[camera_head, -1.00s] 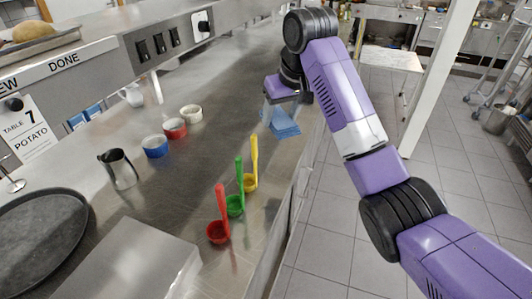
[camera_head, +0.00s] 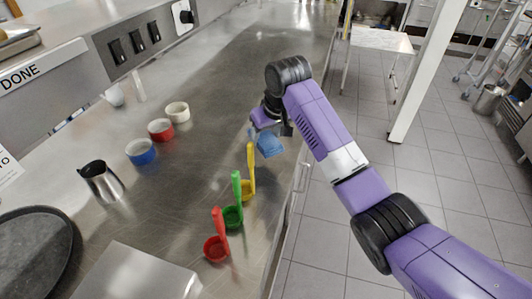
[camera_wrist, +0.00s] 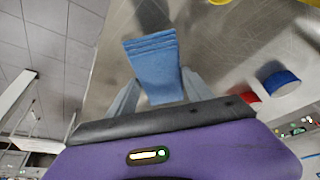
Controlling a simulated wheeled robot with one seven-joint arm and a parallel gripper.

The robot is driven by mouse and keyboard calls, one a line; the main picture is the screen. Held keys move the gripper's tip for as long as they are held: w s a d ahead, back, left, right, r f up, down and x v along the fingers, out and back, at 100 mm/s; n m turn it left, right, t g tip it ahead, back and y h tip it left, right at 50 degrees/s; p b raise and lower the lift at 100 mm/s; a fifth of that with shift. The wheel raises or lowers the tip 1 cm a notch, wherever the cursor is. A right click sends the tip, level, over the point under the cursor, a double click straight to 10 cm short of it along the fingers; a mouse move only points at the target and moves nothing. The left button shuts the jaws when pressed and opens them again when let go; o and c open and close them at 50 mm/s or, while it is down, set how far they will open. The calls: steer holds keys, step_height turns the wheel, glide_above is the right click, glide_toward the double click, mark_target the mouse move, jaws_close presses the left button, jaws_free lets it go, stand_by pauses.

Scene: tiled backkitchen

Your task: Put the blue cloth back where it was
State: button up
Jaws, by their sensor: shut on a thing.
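The blue cloth (camera_head: 269,143) is a small folded piece held by my gripper (camera_head: 262,128) near the front edge of the steel counter. In the wrist view the cloth (camera_wrist: 155,62) reaches out from between the two grey fingers of my gripper (camera_wrist: 158,98). The cloth is beyond the yellow ladle (camera_head: 249,180). Whether its lower edge touches the counter I cannot tell.
The green ladle (camera_head: 234,210) and red ladle (camera_head: 217,243) stand nearer along the front edge. The counter (camera_head: 240,65) beyond my gripper is clear.

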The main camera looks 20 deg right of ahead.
mark_target(271, 144)
step_height(271, 144, down, 8)
steer(key=shift+f+p, duration=0.15)
steer(key=shift+p, duration=0.2)
steer(key=shift+f, duration=0.1)
steer(key=o, duration=1.3)
steer(key=v, duration=1.2)
steer(key=shift+b, duration=0.4)
steer(key=shift+s, duration=0.1)
